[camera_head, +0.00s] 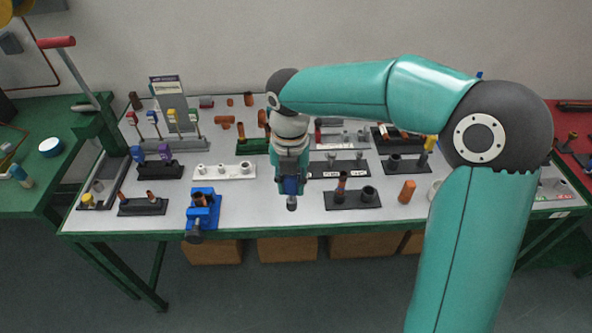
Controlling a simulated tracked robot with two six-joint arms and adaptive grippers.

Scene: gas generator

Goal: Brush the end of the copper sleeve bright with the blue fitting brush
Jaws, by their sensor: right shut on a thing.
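My right gripper (290,178) points down over the middle of the white table and is shut on a blue-handled tool, seemingly the blue fitting brush (291,187). The brush's greyish end (292,203) hangs below the fingers, apart from anything else. A blue vise (203,218) stands at the table's front edge, to the left of my gripper. A copper sleeve (199,199) sits in the vise; the state of its end is too small to tell. My left gripper is out of view.
A rack (180,144) with several coloured brushes stands at the back left. A white holder (224,172) and a black holder (352,201) flank my gripper. An orange-brown cylinder (407,191) stands at the right. The table between vise and black holder is clear.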

